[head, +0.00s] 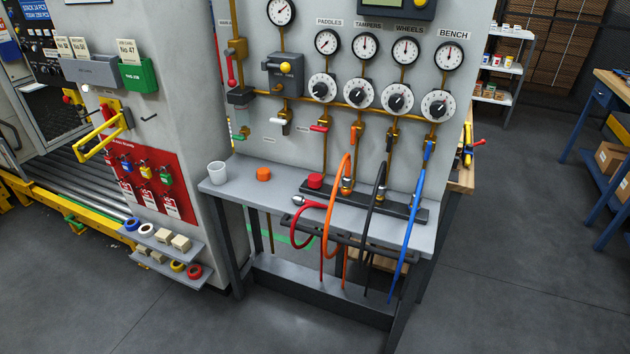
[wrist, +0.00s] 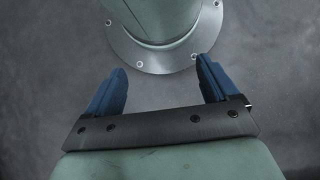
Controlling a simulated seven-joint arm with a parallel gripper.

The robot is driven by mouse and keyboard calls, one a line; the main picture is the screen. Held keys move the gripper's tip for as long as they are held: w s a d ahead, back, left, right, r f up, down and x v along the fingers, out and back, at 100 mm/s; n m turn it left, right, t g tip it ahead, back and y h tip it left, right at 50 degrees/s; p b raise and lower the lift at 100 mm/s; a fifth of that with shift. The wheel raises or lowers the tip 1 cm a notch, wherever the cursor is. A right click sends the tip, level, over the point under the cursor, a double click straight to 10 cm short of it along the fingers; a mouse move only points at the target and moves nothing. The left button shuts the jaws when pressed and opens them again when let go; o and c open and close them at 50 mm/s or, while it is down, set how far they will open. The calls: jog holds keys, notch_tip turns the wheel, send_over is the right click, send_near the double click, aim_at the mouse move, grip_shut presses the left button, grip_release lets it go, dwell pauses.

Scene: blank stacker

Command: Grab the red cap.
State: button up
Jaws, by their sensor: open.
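The red cap (head: 315,181) sits at the left end of a dark bar on the grey bench shelf (head: 225,189), below the gauges. A red hose with a metal end lies just below it. An orange cap (head: 263,174) stands apart on the shelf to its left. My gripper (wrist: 158,88) shows only in the wrist view, with its two blue fingers spread wide and nothing between them. It faces the grey floor and my own round base, far from the red cap. The head view does not show my gripper.
A white cup (head: 217,172) stands at the shelf's left end. Orange, black and blue hoses (head: 413,220) rise and hang in front of the bar, right of the red cap. Gauges and dials (head: 322,87) line the panel above. The floor in front is clear.

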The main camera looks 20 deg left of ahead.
jog(key=w+a+n+t, duration=0.1)
jog(key=w+a+n, duration=0.15)
jog(key=w, duration=0.75)
jog(key=w+a+r+n+t, duration=0.15)
jog(key=w+a+r, duration=0.25)
jog(key=w+a, duration=0.4)
jog(key=w+a+r+n+t+h, duration=0.1)
jog(key=w+a+r+n, duration=0.1)
jog(key=w+a+r, duration=0.35)
jog(key=w+a+r+n+t, duration=0.2)
jog(key=w+a, duration=0.7)
jog(key=a, duration=0.1)
jog(key=w+a+r+n+t+y, duration=0.1)
jog(key=w+a+r+n+t, duration=0.15)
jog(key=a+r, duration=1.45)
jog(key=w+a+r+n+t+y, duration=0.15)
jog(key=a+r+n, duration=0.25)
jog(key=a+r, duration=1.25)
notch_tip(320, 180, up, 11)
jog(key=m+y, duration=0.2)
jog(key=m, duration=0.4)
send_over(315, 177)
jog(key=s+d, duration=0.4)
jog(key=shift+n+t, duration=0.25)
jog(key=x, duration=1.3)
jog(key=shift+w+d+f, duration=0.1)
jog(key=shift+w+f, duration=0.1)
jog(key=c, duration=1.1)
